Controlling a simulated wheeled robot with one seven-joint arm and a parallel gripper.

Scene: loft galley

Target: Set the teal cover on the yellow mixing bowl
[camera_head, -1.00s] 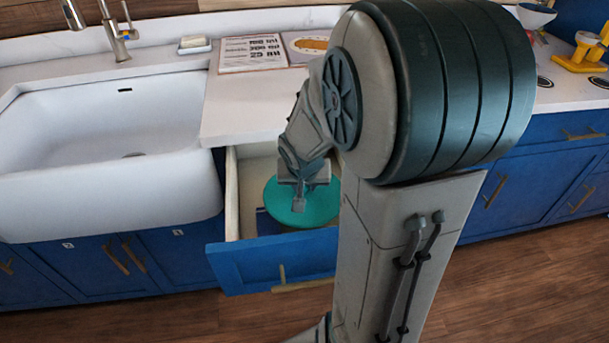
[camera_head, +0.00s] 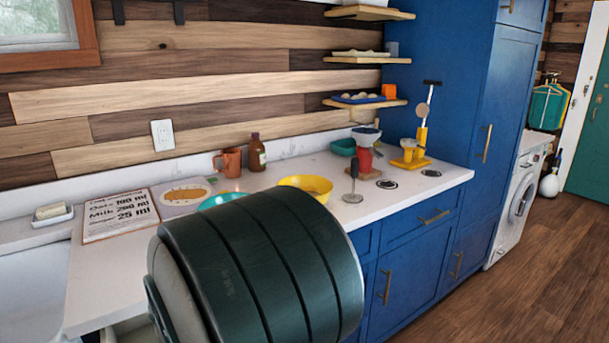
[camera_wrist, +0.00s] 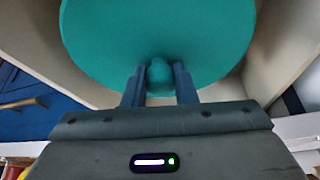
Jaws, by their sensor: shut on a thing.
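The teal cover (camera_wrist: 158,35) is a round disc that fills the top of the wrist view. Its knob (camera_wrist: 160,78) sits between the two fingers of my gripper (camera_wrist: 159,70), which is shut on it. Pale drawer walls (camera_wrist: 283,45) show around the cover; I cannot tell whether it still rests on anything. The yellow mixing bowl (camera_head: 308,186) stands on the white counter in the head view, partly behind my arm. My gripper and the held cover are hidden in the head view.
A teal round thing (camera_head: 222,200) sits left of the yellow bowl, partly hidden. An orange mug (camera_head: 230,163), brown bottle (camera_head: 256,153), metal masher (camera_head: 353,185) and red-based appliance (camera_head: 365,158) stand nearby. A recipe card (camera_head: 118,215) lies at left.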

